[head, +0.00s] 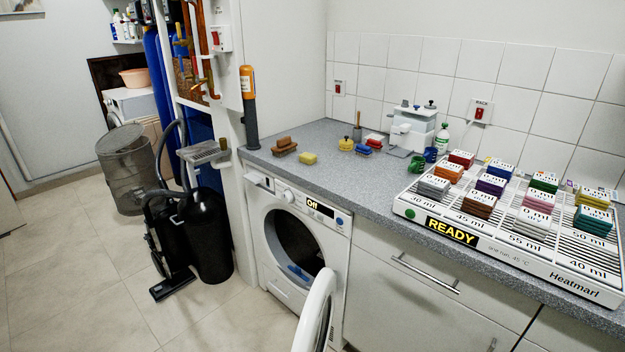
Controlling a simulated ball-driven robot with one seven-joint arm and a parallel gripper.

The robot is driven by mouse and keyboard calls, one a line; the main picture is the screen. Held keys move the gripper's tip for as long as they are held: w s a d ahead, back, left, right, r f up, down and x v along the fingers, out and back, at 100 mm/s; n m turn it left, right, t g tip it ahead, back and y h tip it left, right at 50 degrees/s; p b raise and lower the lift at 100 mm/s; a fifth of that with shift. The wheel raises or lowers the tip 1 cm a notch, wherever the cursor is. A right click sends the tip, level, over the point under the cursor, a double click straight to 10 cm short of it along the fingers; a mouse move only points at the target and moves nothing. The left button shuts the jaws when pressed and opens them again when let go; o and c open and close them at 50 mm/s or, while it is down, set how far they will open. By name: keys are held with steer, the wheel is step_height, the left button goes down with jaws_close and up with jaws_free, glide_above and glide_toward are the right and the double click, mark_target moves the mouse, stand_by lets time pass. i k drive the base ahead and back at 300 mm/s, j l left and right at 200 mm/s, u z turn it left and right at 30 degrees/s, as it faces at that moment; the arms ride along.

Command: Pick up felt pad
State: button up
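No thing in the head view is clearly marked as a felt pad. Several stacked, coloured blocks with white "ml" labels, such as a grey one (433,188), an orange one (449,174) and a green one (592,221), stand on a white slatted rack (470,243). They look soft and layered, but I cannot tell whether they are felt. My gripper is not in view.
The grey counter (375,200) has clear room in front of its small items. A brown brush (285,147) lies near its left end. The washing machine door (316,315) hangs open into the floor space. A black vacuum cleaner (160,240) and dark cylinder (206,235) stand left.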

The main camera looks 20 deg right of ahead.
mark_target(307, 158)
steer(key=u, duration=1.05)
steer(key=i+u, duration=0.2)
steer(key=i, duration=3.2)
steer(key=i+j+z, duration=0.1)
steer(key=i+z, duration=0.3)
steer(key=i, duration=0.15)
steer(key=i+j+z, duration=0.4)
steer(key=i+l+z, duration=0.1)
steer(key=z, duration=2.85)
